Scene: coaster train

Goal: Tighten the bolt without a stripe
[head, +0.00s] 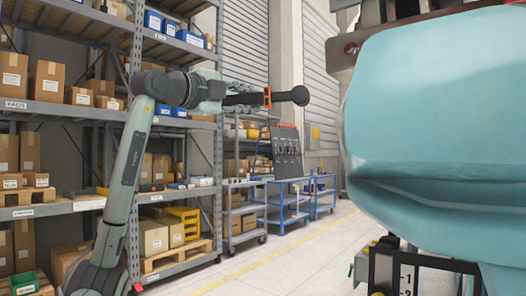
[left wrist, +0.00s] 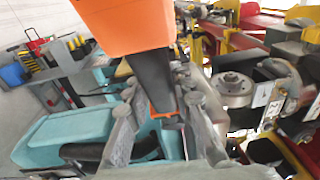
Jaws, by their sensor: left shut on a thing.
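My left gripper (head: 226,96) is shut on a dark tool (head: 245,99), held level in the air at the centre-left of the head view. In the left wrist view the tool's dark shaft (left wrist: 155,75) lies between the two fingers, with a large orange part (left wrist: 122,25) near the camera. A dark assembly with a round metal hub (left wrist: 232,84) and a numbered white plate (left wrist: 270,115) is at right. I cannot pick out the bolts or any stripe. My right gripper is not in view.
A large turquoise coaster car body (head: 440,110) fills the right of the head view, with a numbered plate (head: 407,278) below it. Shelves of boxes (head: 50,110) stand at left. A blue cart (head: 290,205) is behind. The floor (head: 300,268) between is clear.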

